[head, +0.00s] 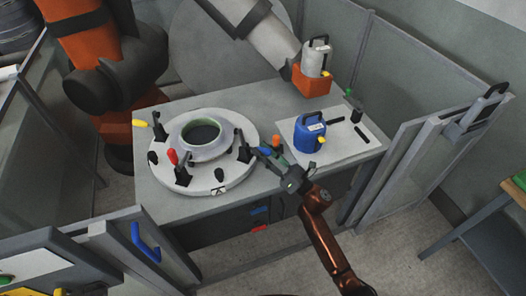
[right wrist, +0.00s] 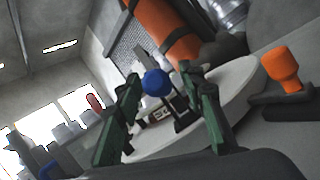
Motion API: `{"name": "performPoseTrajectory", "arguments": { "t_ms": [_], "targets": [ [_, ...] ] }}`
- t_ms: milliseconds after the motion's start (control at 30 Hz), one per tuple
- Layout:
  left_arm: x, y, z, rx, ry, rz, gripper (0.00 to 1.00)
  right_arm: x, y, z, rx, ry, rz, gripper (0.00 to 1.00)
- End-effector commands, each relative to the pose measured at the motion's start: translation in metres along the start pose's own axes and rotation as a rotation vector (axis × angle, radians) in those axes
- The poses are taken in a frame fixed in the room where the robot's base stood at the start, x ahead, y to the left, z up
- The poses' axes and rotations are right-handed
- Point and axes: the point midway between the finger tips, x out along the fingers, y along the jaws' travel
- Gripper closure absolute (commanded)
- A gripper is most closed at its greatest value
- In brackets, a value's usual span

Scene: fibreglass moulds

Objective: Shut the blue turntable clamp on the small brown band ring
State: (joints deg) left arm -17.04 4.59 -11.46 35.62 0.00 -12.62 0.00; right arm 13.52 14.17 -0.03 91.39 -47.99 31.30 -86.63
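The white turntable (head: 225,178) stands on the grey table with a pale ring (head: 222,149) at its middle; I see a greenish inner rim and no clear brown band. The blue turntable clamp sits at the disc's right edge; its blue knob (right wrist: 157,83) hangs between my right gripper's green fingers in the right wrist view, apart from the right finger. Its dark lever (right wrist: 184,108) is partly hidden. My right gripper (head: 262,157) is open at that clamp. Whether a finger touches the knob, I cannot tell. My left gripper is not in view.
A red-handled clamp (head: 173,157) and a yellow-handled clamp (head: 139,123) stand on the turntable's left side. An orange piece (right wrist: 281,68) is close right of my gripper. A blue jug (head: 309,134) stands on a white sheet (head: 350,147). Grey panels flank the table.

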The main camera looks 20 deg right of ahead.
Motion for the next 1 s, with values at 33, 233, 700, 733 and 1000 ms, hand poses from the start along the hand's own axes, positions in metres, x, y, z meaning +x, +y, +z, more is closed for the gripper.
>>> {"name": "performPoseTrajectory", "arguments": {
  "t_ms": [33, 233, 700, 733, 1000],
  "targets": [
    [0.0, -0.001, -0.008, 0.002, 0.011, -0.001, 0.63, 0.0, 0.0, 0.0, 0.001, 0.0, 0.001, 0.63],
    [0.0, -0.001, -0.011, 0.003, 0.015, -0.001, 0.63, 0.001, 0.001, -0.001, 0.001, 0.001, 0.001, 0.7],
    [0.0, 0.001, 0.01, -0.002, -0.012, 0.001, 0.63, 0.0, 0.0, -0.001, 0.001, 0.001, 0.001, 1.0],
    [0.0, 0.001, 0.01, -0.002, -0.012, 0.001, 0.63, 0.0, 0.0, -0.001, 0.001, 0.001, 0.001, 1.0],
    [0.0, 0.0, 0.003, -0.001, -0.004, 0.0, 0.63, 0.0, 0.0, -0.001, 0.001, 0.001, 0.001, 1.0]
  ]
}}
